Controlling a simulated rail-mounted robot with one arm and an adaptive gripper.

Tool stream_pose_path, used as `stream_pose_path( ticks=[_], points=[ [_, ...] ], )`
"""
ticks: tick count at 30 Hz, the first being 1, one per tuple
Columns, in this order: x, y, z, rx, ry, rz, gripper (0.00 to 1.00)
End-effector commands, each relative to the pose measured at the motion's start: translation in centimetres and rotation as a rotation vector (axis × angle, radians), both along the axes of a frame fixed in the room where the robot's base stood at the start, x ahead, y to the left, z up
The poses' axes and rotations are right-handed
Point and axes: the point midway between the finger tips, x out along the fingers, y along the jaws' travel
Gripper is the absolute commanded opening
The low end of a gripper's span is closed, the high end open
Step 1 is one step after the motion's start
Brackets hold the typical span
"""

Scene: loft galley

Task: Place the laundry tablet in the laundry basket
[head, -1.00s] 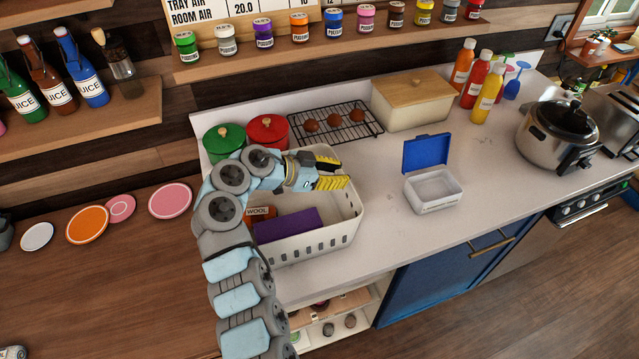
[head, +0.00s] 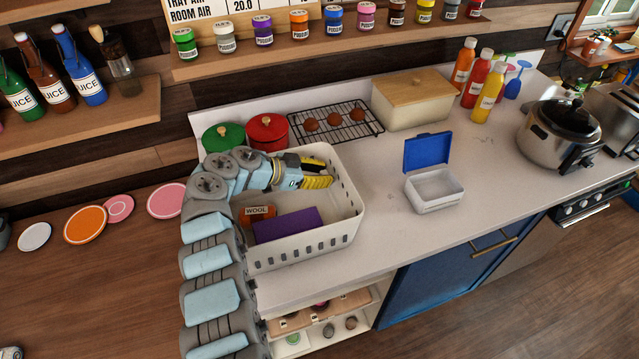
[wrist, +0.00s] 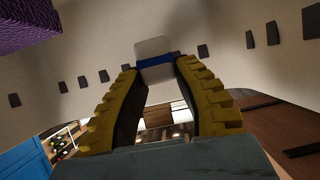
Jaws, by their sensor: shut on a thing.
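The laundry basket (head: 352,216) is a white bin with slotted walls on the counter's left part. My gripper (head: 324,174), with yellow ribbed fingers, is over or inside the basket's far part; its exact height is unclear. In the wrist view my gripper (wrist: 157,68) is shut on the laundry tablet (wrist: 153,47), a small white and blue block at its fingertips. The basket's pale slotted wall (wrist: 215,45) fills much of that view. I cannot make out the tablet in the head view.
The basket holds an orange WOOL box (head: 259,212) and a purple block (head: 287,225). An open white box with a blue lid (head: 428,152) stands to the right. Green (head: 223,137) and red (head: 267,132) pots and a wire rack (head: 352,128) stand behind the basket.

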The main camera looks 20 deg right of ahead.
Motion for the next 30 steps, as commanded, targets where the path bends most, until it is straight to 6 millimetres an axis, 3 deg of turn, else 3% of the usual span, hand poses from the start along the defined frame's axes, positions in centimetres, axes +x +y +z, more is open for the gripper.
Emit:
stream_pose_path(
  ticks=[11,21,30],
  points=[
    [0.7,0.2,-0.9,0.000,0.000,-0.001,0.06],
    [1.1,0.3,-3.5,-0.001,0.004,0.003,0.06],
    [1.1,0.3,-4.2,-0.003,0.000,0.003,0.06]
  ],
)
